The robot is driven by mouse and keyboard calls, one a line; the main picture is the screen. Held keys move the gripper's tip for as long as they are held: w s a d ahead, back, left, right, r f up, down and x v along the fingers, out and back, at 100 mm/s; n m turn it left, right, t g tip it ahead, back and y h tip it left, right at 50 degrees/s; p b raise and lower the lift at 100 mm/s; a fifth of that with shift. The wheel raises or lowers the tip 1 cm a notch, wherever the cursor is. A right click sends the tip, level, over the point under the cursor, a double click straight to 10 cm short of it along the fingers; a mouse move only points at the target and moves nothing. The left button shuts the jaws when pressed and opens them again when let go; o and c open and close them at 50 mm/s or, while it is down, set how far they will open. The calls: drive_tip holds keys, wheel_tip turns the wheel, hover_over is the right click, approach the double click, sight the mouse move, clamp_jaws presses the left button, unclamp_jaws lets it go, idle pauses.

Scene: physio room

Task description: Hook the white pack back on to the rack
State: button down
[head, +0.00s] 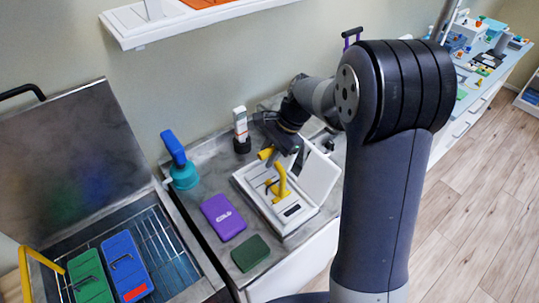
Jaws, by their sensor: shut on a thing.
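My gripper (300,158) is over the counter beside a white box, with its fingertips partly hidden. It is shut on what appears to be the white pack (322,180), a flat pale panel hanging tilted at the right side of the box. The grip point itself is hard to make out. The wire rack (158,243) is inside the open metal tank at the left. A green pack (90,279) and a blue pack (127,266) with a red patch are side by side at the rack, each with a dark handle.
The white box (291,223) has a yellow curved handle (281,180). A purple pack (223,217), a dark green pad (250,253), a teal-and-blue item (182,172) and a white upright item (240,125) stand or lie on the counter. The tank's raised lid (85,160) leans back. A shelf (135,32) is above.

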drive_tip(key=shift+r, duration=0.25)
drive_tip(key=shift+r+p, duration=1.5)
drive_tip(key=shift+r, duration=0.05)
idle(0.4)
drive_tip(key=shift+r, duration=2.4)
